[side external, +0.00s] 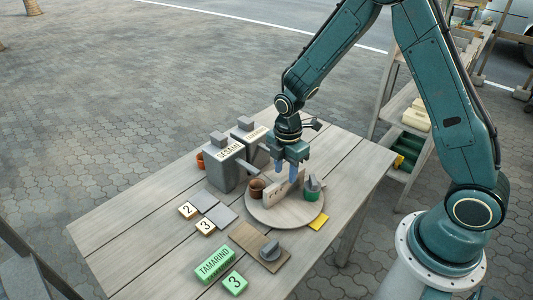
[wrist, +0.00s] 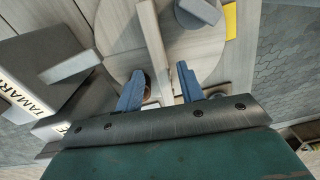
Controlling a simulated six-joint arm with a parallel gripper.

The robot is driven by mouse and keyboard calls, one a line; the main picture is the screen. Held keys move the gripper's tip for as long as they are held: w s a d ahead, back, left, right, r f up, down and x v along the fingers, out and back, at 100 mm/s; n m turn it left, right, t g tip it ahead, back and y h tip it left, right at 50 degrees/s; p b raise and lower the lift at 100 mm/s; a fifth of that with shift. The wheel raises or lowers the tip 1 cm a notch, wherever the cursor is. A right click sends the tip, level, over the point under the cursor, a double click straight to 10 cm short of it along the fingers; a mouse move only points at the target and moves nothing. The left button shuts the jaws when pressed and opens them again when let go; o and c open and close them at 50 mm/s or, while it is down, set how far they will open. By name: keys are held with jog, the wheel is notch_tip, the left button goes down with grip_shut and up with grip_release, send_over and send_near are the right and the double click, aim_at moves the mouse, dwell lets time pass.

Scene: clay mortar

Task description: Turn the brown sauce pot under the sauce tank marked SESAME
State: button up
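A green pot (side external: 311,193) with a grey top stands on the right. An upright wooden board (side external: 279,193) crosses the turntable between them. My gripper (side external: 293,172) points down over the board. In the wrist view its blue fingers (wrist: 161,88) are apart, one on each side of the board (wrist: 152,40). The brown pot is mostly hidden there.
Numbered tiles (side external: 205,226), a green TAMARIND block (side external: 214,265), a grey knob on a plate (side external: 270,250) and a yellow card (side external: 318,221) lie around. The table's left front is clear.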

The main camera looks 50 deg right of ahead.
aim_at(286, 179)
notch_tip(286, 179, up, 8)
jog(key=shift+r, duration=0.15)
dwell(0.3)
jog(key=s+r+m+t, duration=0.3)
jog(key=s+r+m, duration=0.55)
jog(key=r, duration=0.45)
jog(key=s+r+m+t, duration=0.1)
jog(key=s+r+m, duration=0.1)
jog(key=s+m, duration=0.2)
jog(key=s+r+m+t, duration=0.1)
jog(key=s+m, duration=0.3)
jog(key=s, duration=0.5)
jog(key=shift+r+t, duration=0.3)
jog(key=shift+r, duration=0.55)
